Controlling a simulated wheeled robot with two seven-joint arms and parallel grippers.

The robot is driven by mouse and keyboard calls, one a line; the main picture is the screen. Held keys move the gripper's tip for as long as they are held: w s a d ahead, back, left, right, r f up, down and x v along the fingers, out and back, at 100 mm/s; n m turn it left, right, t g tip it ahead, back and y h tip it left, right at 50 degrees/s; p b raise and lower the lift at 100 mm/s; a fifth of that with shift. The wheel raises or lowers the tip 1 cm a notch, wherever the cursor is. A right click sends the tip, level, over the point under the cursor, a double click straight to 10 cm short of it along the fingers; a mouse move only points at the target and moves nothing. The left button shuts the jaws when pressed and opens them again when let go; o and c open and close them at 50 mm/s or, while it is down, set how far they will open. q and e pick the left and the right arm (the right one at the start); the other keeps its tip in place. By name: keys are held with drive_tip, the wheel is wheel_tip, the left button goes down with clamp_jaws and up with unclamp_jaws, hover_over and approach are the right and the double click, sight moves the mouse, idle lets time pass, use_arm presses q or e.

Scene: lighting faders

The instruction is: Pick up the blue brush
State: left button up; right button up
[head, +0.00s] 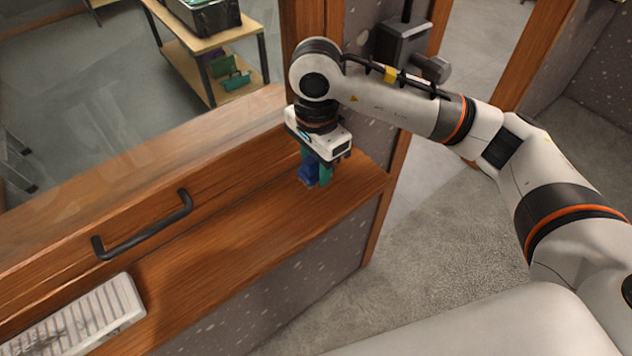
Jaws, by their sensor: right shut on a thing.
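The blue brush (307,173) is at the right end of the wooden ledge, partly hidden by my right gripper. My right gripper (316,172) points down over it with teal fingers, shut on the brush. The brush's lower end is at the ledge surface; I cannot tell whether it touches. My left gripper is out of view.
The wooden ledge (250,225) is clear between the brush and a white slatted panel (82,318) at lower left. A black handle (143,232) sticks out along the ledge's back. A glass pane rises behind, with a wooden post (305,30) near my right arm.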

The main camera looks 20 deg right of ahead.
drive_tip(key=shift+s+d+r+b, duration=0.1)
drive_tip(key=shift+s+r+b, duration=0.2)
drive_tip(key=shift+r, duration=0.2)
drive_tip(key=shift+s+d+r+b, duration=0.1)
drive_tip(key=shift+s+r+b, duration=0.05)
drive_tip(key=shift+r+b, duration=0.25)
drive_tip(key=s+d+b, duration=0.3)
drive_tip(key=s+b, duration=0.2)
drive_tip(key=s, duration=0.3)
drive_tip(key=s+d+b, duration=0.3)
drive_tip(key=s+b, duration=0.3)
drive_tip(key=s, duration=0.3)
drive_tip(key=shift+s+d+r, duration=0.15)
drive_tip(key=shift+s+r, duration=0.1)
drive_tip(key=shift+s, duration=0.05)
